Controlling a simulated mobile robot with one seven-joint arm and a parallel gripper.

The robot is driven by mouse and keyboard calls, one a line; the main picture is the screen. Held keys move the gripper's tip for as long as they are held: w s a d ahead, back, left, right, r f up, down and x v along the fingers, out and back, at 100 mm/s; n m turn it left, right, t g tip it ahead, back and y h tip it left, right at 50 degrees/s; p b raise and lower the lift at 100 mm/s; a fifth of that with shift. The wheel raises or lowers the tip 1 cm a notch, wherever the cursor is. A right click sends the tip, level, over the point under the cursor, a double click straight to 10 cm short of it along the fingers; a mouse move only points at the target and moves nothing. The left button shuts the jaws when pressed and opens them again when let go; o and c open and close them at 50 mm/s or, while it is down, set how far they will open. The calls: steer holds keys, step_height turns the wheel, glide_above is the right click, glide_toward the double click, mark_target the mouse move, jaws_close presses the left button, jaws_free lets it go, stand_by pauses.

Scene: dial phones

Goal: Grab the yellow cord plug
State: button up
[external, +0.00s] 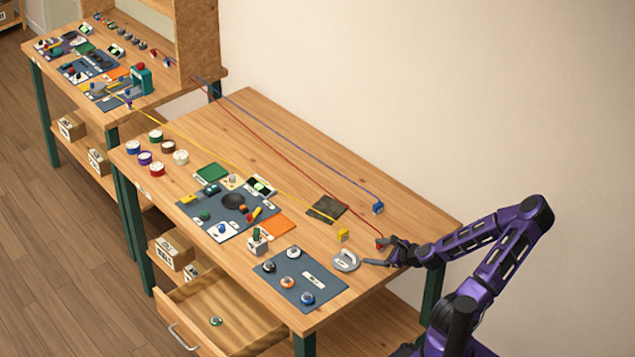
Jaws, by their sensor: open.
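The yellow cord plug (343,235) is a small yellow block on the right part of the near table. Its yellow cord (240,176) runs back toward the far table at the upper left. My gripper (377,252) is open, low over the right end of the table, to the right of and slightly below the yellow plug in the picture. It is apart from the yellow plug. A red plug (380,244) on a red cord shows close to the upper finger; I cannot tell whether they touch.
A blue plug (378,208) lies behind the yellow one. A grey round object (346,261) sits close to the lower finger. A dark square (327,208), an orange mat (279,224) and a blue-grey panel with knobs (318,277) lie nearby. A drawer (195,312) stands open in front.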

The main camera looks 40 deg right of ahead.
steer(key=m, duration=0.1)
steer(key=d+m, duration=0.1)
steer(key=m, duration=0.1)
steer(key=r+m, duration=0.1)
steer(key=shift+d+m+t, duration=0.2)
steer(key=shift+m+t, duration=0.2)
steer(key=shift+w+f+h, duration=0.15)
steer(key=shift+w+h, duration=0.05)
steer(key=shift+h, duration=0.1)
steer(key=b, duration=0.2)
glide_toward(345, 235)
steer(key=x, duration=0.2)
steer(key=f+x, duration=0.1)
steer(key=x, duration=0.1)
steer(key=shift+w+a+f, duration=0.15)
steer(key=shift+a, duration=0.05)
steer(key=shift+w+d+r+b+x, duration=0.1)
steer(key=shift+r+b+x, duration=0.1)
steer(key=shift+x, duration=0.85)
steer(key=shift+w+d+r+b+x, duration=0.1)
steer(key=shift+b+x, duration=0.1)
steer(key=shift+x, duration=0.85)
steer(key=shift+r+b+x, duration=0.15)
steer(key=shift+b+x, duration=0.05)
steer(key=shift+x, duration=0.85)
jaws_close()
